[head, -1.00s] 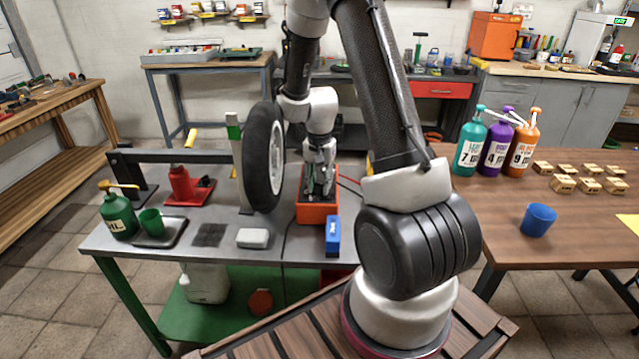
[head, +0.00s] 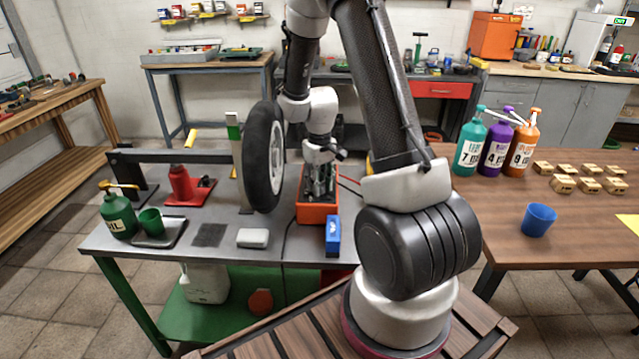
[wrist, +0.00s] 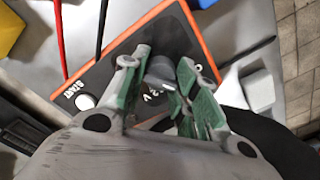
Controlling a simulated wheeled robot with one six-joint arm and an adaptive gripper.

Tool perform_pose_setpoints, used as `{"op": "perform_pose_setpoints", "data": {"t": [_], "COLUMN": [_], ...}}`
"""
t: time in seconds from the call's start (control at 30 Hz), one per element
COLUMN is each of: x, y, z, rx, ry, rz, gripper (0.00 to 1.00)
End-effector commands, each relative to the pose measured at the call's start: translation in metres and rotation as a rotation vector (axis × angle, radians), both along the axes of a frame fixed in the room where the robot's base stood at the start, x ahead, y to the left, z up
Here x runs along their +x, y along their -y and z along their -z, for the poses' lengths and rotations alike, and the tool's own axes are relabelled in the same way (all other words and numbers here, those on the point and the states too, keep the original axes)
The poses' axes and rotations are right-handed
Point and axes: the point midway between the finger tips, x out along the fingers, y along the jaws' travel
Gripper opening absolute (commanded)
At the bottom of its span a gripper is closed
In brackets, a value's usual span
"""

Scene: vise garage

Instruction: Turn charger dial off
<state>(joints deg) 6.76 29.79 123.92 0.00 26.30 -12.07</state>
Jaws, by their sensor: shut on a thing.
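The charger (head: 305,213) is an orange box with a dark top panel on the grey workbench, right of the upright wheel. In the wrist view its dark panel (wrist: 98,74) shows an orange rim, a white START button (wrist: 85,101) and a grey dial (wrist: 160,69). My gripper (head: 320,190) is over the charger, pointing down. In the wrist view its green-padded fingers (wrist: 157,80) stand on both sides of the dial and are shut on it. The fingers partly hide the dial and its markings, so its exact setting cannot be read.
The wheel (head: 263,157) stands close left of my gripper. A blue box (head: 333,236) is at the charger's front right. Red and black cables (wrist: 60,35) run from the charger. A red bottle (head: 181,183) and green can (head: 117,213) stand further left.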

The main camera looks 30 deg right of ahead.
Motion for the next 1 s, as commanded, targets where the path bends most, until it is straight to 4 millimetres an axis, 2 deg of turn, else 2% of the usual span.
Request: {"op": "perform_pose_setpoints", "data": {"t": [0.2, 0.5, 1.0], "x": [0.0007, 0.0007, 0.0008], "y": [0.0001, 0.0001, 0.0002], "z": [-0.0004, -0.0005, -0.0005], "rx": [-0.001, -0.001, -0.001], "ry": [0.002, 0.002, 0.002], "rz": [-0.193, -0.395, -0.507], "gripper": [0.06, 0.06, 0.06]}}
